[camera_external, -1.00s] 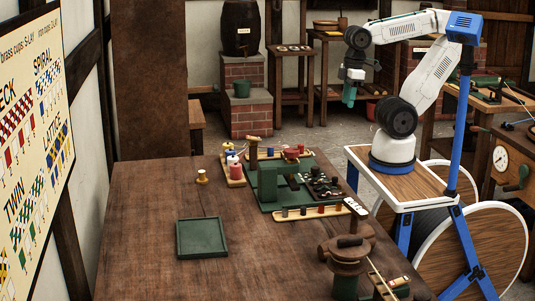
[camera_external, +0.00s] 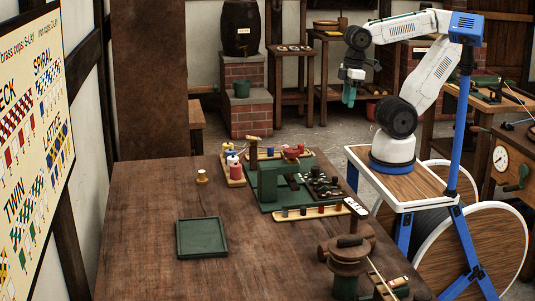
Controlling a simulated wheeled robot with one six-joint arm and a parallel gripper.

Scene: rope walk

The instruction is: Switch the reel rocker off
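My gripper (camera_external: 348,96) hangs pointing down beyond the far right of the table, in the air, well away from the reel. Its green fingers look slim and close together from this side, and I cannot tell whether they are open. Nothing shows between them.
A strip of coloured pegs (camera_external: 305,212) and a white-marked tag (camera_external: 355,207) lie in front. An empty green tray (camera_external: 202,238) sits left. The table's left side is mostly clear.

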